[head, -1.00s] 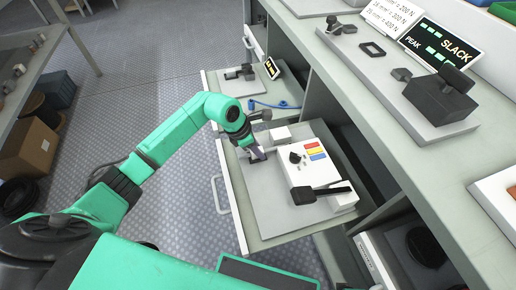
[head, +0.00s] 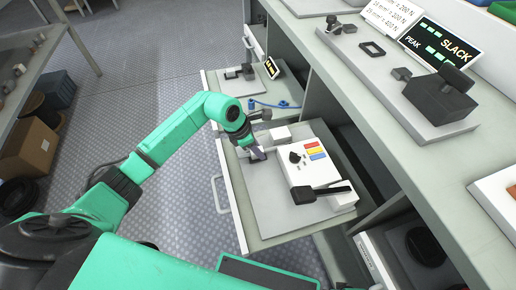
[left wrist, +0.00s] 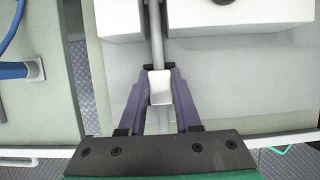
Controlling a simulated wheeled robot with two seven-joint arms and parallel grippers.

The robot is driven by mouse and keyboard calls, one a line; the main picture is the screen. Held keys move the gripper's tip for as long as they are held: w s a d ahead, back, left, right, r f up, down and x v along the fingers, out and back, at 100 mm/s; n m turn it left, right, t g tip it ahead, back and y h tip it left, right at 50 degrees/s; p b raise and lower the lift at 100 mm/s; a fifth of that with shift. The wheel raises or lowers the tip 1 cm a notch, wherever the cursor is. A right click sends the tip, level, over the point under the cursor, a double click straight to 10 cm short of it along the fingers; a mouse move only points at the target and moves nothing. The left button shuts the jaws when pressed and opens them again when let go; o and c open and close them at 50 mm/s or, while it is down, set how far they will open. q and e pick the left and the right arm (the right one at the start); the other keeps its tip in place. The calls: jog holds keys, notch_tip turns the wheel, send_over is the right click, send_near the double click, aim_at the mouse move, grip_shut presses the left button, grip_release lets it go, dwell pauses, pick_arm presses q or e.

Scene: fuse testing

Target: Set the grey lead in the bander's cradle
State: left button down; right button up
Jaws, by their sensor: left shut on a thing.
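The bander (head: 322,172) is a white box with a black knob, coloured labels and a black lever, standing in an open drawer. A small white block (head: 281,134) stands at its far end. My left gripper (head: 258,154) is low beside these. In the left wrist view its fingers (left wrist: 160,88) are shut on the grey lead (left wrist: 157,45). The lead runs straight up the picture into the gap between two white blocks. I cannot tell whether it rests on the cradle's bottom. My right gripper is out of view.
A second open drawer (head: 222,88) behind holds a blue lead (head: 270,105) and a small device. The bench (head: 370,95) at right carries a grey plate with a black clamp and a SLACK display (head: 440,48). The drawer's left part is bare.

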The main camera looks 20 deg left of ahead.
pick_arm(q)
jog(key=shift+s+f, duration=0.15)
jog(key=shift+f, duration=0.1)
jog(key=c, duration=0.5)
grip_release()
jog(key=v, duration=0.7)
jog(key=p+v, duration=0.1)
jog(key=v, duration=0.7)
jog(key=shift+d, duration=0.25)
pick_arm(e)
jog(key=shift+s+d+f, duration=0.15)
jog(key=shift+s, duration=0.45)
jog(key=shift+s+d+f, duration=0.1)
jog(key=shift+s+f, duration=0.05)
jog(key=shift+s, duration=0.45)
